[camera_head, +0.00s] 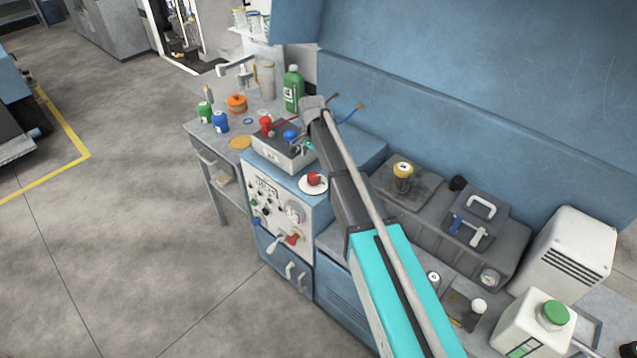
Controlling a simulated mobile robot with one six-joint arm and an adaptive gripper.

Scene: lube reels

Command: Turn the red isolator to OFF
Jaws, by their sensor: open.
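Several red controls are in the head view, and I cannot tell for certain which is the isolator. A red knob (314,180) sits on a round white plate on top of the blue cabinet. A red handle (292,239) is on the cabinet's white front panel (262,193), beside a pale lever. A red-topped fitting (266,121) stands on the grey box behind. No OFF marking is readable. My arm crosses from the lower right, and its far end is above and behind the red knob. My gripper's fingers cannot be made out.
A green bottle (292,90), an orange pot (237,103) and small green and blue containers stand on the back bench. A white jug (536,322) stands in front. The floor at left is clear.

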